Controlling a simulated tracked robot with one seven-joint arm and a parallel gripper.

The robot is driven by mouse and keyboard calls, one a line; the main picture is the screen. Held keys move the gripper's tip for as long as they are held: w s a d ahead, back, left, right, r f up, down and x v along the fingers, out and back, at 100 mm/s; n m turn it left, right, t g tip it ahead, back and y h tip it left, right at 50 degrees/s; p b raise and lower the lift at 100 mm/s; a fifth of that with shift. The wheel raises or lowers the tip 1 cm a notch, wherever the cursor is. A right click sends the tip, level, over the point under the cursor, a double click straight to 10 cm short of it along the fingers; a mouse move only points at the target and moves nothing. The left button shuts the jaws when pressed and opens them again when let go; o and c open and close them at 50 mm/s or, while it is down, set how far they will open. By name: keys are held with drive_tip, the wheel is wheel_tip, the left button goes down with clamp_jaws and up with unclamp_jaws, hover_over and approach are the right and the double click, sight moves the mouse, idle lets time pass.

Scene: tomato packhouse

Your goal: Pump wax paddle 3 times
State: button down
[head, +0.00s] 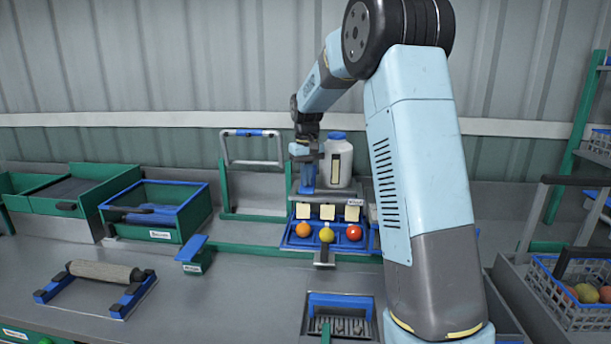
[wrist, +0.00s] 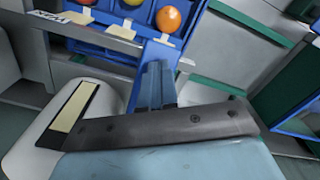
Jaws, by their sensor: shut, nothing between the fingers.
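A tilted blue paddle (head: 191,248) sits on a small green block (head: 194,264) with a white label, left of the middle of the bench in the head view. It looks like the wax paddle, but the label is too small to read. My gripper (head: 308,188) is shut and empty, pointing down at the back of the bench. It is to the right of the paddle and well apart from it. The paddle is not in the wrist view.
A white jug (head: 340,165) with a blue lid stands close beside my gripper. A blue rack (head: 292,241) holds several fruits. A green frame (head: 226,190) stands between gripper and paddle. A roller (head: 103,271) lies front left, a green bin (head: 150,235) behind it. Clear bench surrounds the paddle's front.

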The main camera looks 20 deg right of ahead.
drive_tip(key=shift+r, duration=1.7)
wheel_tip(320, 180, up, 5)
